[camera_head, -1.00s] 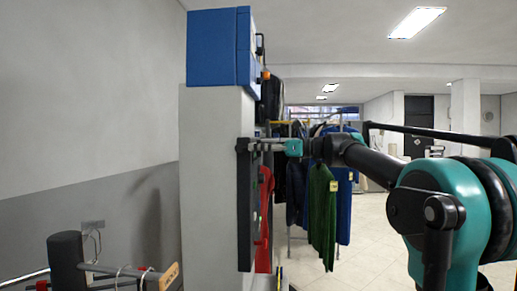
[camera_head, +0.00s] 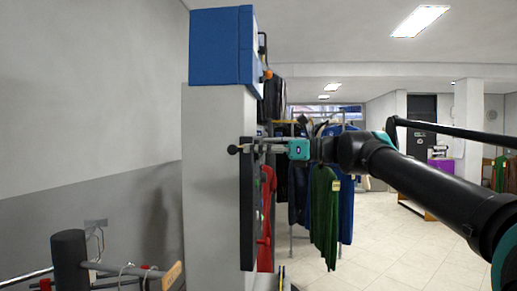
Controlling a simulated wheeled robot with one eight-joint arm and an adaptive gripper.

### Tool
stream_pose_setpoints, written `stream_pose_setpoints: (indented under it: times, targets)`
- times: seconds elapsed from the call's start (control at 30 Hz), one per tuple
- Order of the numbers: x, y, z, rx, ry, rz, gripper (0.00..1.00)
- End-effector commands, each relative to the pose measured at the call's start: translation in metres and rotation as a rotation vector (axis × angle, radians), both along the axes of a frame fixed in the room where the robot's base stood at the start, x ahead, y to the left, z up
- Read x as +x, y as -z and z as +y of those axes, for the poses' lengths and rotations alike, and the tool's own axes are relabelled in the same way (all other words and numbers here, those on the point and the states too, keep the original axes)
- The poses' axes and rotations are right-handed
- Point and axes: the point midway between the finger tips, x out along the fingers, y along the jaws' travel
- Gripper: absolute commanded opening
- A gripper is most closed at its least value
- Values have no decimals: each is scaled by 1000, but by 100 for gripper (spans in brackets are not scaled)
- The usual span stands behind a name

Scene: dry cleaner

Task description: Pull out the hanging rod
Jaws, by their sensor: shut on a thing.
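The hanging rod (camera_head: 243,149) shows as a short grey bar with a dark round knob at its left end, just left of the top of a dark upright panel on the white cabinet. My gripper (camera_head: 258,146) comes in from the right, behind its teal wrist section, at the rod's height. It is shut on the rod. The fingertips are small in view and partly overlap the panel, so the exact contact is hard to see.
The white and blue cabinet (camera_head: 215,180) stands left of my gripper. A red garment (camera_head: 265,220) hangs beside it. A green garment (camera_head: 324,215) and blue ones hang behind my arm. Another rack with hangers (camera_head: 120,274) is at lower left. Open floor lies at right.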

Motion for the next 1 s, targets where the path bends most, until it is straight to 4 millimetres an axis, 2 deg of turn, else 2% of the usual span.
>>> stream_pose_setpoints:
  times: [0.03, 0.2, 0.4, 0.6, 0.97, 1.0]
  targets:
    - [-15, 1, 0, -2, 0, -1, 0]
    - [-54, 1, 2, -2, 0, -1, 0]
    - [-83, 1, 3, -2, 1, -1, 0]
    - [-95, 0, 3, -2, 1, -1, 0]
    - [-96, 0, 3, -1, 2, -1, 0]
    - [-96, 0, 3, -1, 2, -1, 17]
